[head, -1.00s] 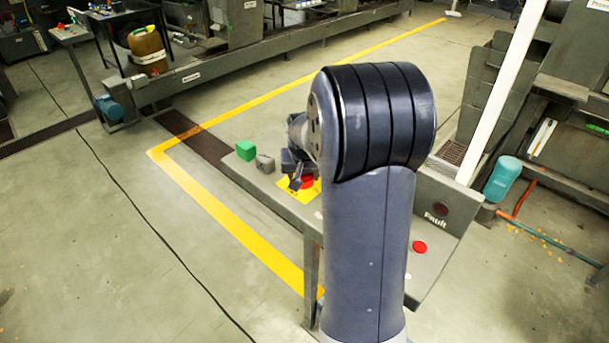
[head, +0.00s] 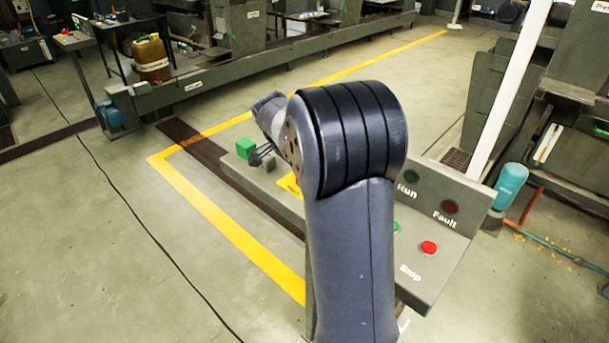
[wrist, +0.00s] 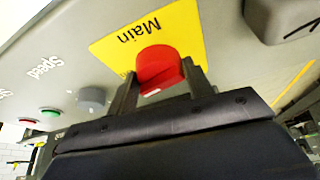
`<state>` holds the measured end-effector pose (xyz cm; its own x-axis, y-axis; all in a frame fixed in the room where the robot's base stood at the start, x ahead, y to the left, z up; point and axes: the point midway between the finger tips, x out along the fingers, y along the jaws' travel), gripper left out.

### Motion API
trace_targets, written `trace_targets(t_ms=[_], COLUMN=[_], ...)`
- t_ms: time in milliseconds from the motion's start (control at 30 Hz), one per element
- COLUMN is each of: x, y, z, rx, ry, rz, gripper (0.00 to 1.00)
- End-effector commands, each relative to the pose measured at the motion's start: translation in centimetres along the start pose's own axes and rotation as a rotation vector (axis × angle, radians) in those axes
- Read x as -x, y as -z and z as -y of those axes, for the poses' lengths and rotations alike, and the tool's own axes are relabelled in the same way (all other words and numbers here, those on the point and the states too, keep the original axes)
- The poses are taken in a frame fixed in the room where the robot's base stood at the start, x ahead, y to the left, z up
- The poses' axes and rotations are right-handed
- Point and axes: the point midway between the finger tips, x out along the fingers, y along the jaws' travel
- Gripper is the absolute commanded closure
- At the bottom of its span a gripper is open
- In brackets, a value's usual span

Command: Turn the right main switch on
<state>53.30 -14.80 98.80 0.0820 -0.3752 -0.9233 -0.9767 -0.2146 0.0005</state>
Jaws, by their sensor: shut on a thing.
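The main switch is a red knob (wrist: 158,68) on a yellow plate (wrist: 112,46) marked "Main", seen in the wrist view. My gripper (wrist: 158,92) is shut on the knob, with one dark finger on each side of it. In the head view, my arm hides most of the switch and the gripper's grip on it. A corner of the yellow plate (head: 289,187) shows there beside my arm.
To the right are a red Stop button (head: 429,248), a dark Run lamp (head: 411,177) and a dark Fault lamp (head: 449,207). A grey knob (wrist: 92,98) stands near the switch.

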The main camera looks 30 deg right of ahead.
Motion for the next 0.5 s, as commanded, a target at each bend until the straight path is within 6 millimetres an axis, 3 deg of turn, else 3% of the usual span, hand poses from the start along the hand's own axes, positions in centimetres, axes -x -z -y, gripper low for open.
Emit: trace_targets(t_ms=[500], x=[0.02], y=[0.00], z=[0.20], rx=[-0.235], ry=[-0.096], rz=[0.001], gripper=[0.74])
